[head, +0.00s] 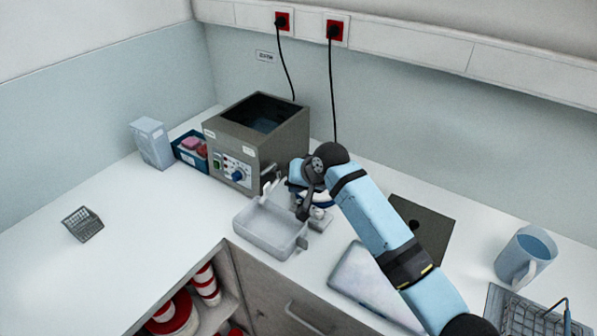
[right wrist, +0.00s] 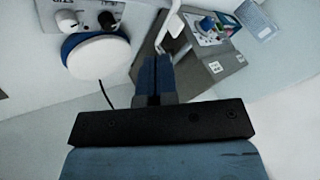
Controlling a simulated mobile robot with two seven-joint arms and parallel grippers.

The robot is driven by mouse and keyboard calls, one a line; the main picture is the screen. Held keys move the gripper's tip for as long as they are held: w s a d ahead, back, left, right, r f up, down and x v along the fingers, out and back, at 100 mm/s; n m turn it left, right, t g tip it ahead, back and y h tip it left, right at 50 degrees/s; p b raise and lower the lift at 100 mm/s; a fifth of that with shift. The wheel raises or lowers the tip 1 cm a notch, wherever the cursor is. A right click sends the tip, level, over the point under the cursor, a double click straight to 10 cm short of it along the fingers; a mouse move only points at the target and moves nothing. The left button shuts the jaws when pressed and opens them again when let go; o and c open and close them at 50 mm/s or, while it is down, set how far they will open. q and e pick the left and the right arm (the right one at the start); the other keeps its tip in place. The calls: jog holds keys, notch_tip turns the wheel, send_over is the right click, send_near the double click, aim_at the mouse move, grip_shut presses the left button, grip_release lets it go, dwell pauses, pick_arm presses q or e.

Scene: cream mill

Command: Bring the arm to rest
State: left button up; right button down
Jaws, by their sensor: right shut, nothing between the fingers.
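My right arm reaches in from the right in the head view. My left gripper is not in view.
A blue tub (head: 190,150) and a clear box (head: 152,142) stand left of the bath. A small wire basket (head: 83,224) is at far left. A jug (head: 525,256) and a wire rack (head: 530,316) are at right. The left worktop is mostly clear.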

jog(key=s+d+f, duration=0.3)
jog(key=s+d, duration=0.2)
jog(key=s, duration=0.2)
jog(key=s+d+f+h, duration=0.1)
jog(key=s+d+f, duration=0.2)
jog(key=s+d, duration=0.3)
jog(key=s+d+f+h, duration=0.1)
jog(key=s+d+f, duration=0.3)
jog(key=s+d, duration=0.2)
jog(key=shift+s, duration=1.3)
jog(key=s+d+r+h, duration=0.2)
jog(key=s+d, duration=0.5)
jog(key=s, duration=0.3)
jog(key=s+d+r+h, duration=0.1)
jog(key=s+d+h, duration=0.1)
jog(key=s+d, duration=0.65)
jog(key=w+a+f+t+y, duration=0.1)
jog(key=w+a+f+t, duration=0.1)
jog(key=f, duration=0.4)
jog(key=w+a+f+n+t+y, duration=0.1)
jog(key=w+a+f+t+y, duration=0.1)
jog(key=f, duration=0.5)
jog(key=w+a+t, duration=0.1)
jog(key=a+t, duration=0.1)
jog(key=a, duration=0.1)
jog(key=shift+t, duration=0.3)
